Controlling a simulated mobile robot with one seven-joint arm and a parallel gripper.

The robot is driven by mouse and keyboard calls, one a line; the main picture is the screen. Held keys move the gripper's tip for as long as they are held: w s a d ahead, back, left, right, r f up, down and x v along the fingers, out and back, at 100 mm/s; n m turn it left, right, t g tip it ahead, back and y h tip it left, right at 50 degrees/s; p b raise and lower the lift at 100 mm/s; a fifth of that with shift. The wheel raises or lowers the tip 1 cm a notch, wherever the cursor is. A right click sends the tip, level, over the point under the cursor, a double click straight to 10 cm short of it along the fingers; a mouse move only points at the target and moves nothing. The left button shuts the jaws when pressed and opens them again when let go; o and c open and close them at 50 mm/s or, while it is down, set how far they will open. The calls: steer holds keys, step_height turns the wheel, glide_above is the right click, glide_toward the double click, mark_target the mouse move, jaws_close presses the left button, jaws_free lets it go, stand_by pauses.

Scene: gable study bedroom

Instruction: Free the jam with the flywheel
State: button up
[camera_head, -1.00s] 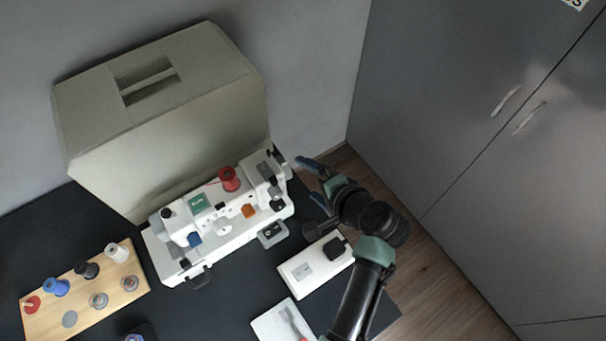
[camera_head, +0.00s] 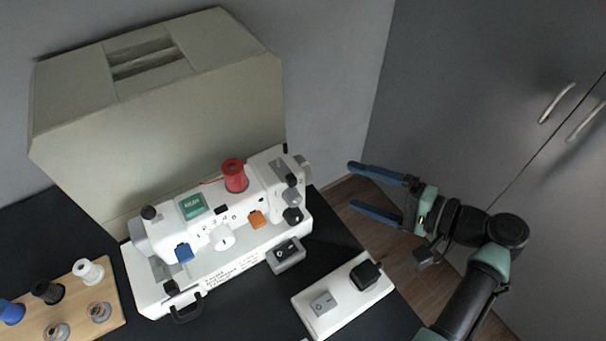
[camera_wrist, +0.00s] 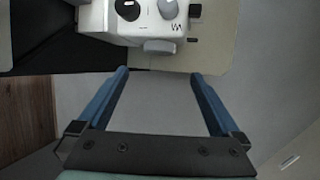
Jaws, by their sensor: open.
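A white sewing machine (camera_head: 270,202) stands on the dark table, with a red thread spool (camera_head: 235,175) on top. Its right end carries several knobs and a grey handwheel, the flywheel (camera_head: 305,165), on the end face. In the wrist view the flywheel (camera_wrist: 160,47) shows as a grey rounded piece at the machine's end, ahead of the fingers. My gripper (camera_head: 350,185) is open and empty, to the right of the machine, with its two blue fingers pointing at that end. It also shows in the wrist view (camera_wrist: 160,85). The jam itself cannot be made out.
A beige machine cover (camera_head: 160,140) stands behind the machine. A white power strip (camera_head: 345,300) with a switch and black plug lies at front right. A wooden spool board (camera_head: 100,330) is at left. Grey cupboards (camera_head: 480,90) stand right.

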mark_target(310, 171)
steer(key=x, duration=1.1)
steer(key=shift+w+a+f, duration=0.1)
steer(key=shift+w+a, duration=0.1)
steer(key=shift+a, duration=0.1)
